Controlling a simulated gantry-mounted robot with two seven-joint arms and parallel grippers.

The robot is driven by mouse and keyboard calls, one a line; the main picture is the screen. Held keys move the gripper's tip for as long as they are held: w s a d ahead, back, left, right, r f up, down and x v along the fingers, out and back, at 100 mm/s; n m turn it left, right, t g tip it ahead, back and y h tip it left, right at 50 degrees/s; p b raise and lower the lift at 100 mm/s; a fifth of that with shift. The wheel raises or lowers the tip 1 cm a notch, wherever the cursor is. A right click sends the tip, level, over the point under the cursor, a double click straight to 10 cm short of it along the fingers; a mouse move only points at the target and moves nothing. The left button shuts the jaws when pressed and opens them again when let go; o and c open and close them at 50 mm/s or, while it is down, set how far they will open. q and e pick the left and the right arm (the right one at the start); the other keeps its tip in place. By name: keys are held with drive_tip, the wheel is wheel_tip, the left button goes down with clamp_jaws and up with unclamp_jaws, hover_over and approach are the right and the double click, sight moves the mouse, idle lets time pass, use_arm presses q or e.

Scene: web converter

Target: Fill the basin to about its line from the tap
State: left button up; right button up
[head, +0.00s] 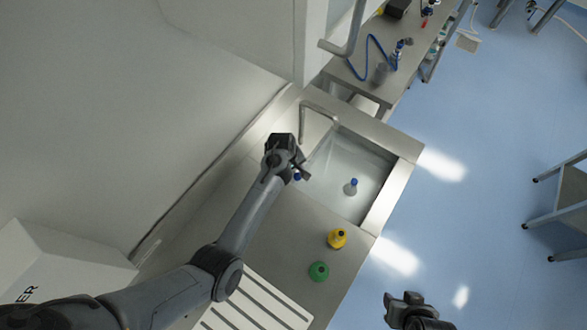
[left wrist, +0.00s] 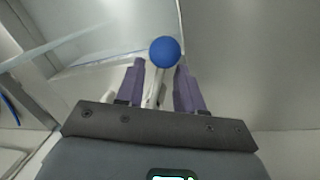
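The steel basin (head: 378,208) is sunk in the counter at the centre right of the head view. The bent tap spout (head: 318,110) reaches over its back edge. I cannot make out a fill line, running water or the water level. My left gripper (head: 301,174) is at the basin's left edge, beside a small blue knob (head: 297,177). In the left wrist view the round blue knob (left wrist: 165,51) lies just past the fingertips, with a pale stem between the fingers. The fingers stand apart; I cannot tell whether they touch it. My right gripper (head: 405,297) hangs over the floor, its finger gap unclear.
A blue-capped clear bottle (head: 351,188) is in the basin. A yellow bottle (head: 337,238) and a green bottle (head: 319,271) stand on the counter in front. A slatted rack (head: 255,300) lies nearer. A bench (head: 375,90) with a blue hose is beyond; open floor is right.

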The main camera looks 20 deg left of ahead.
use_arm(q)
drive_tip(key=shift+f, duration=0.3)
drive_tip(key=shift+c, duration=0.5)
clamp_jaws()
drive_tip(key=shift+d+r, duration=0.1)
drive_tip(key=shift+r, duration=0.05)
idle(0.6)
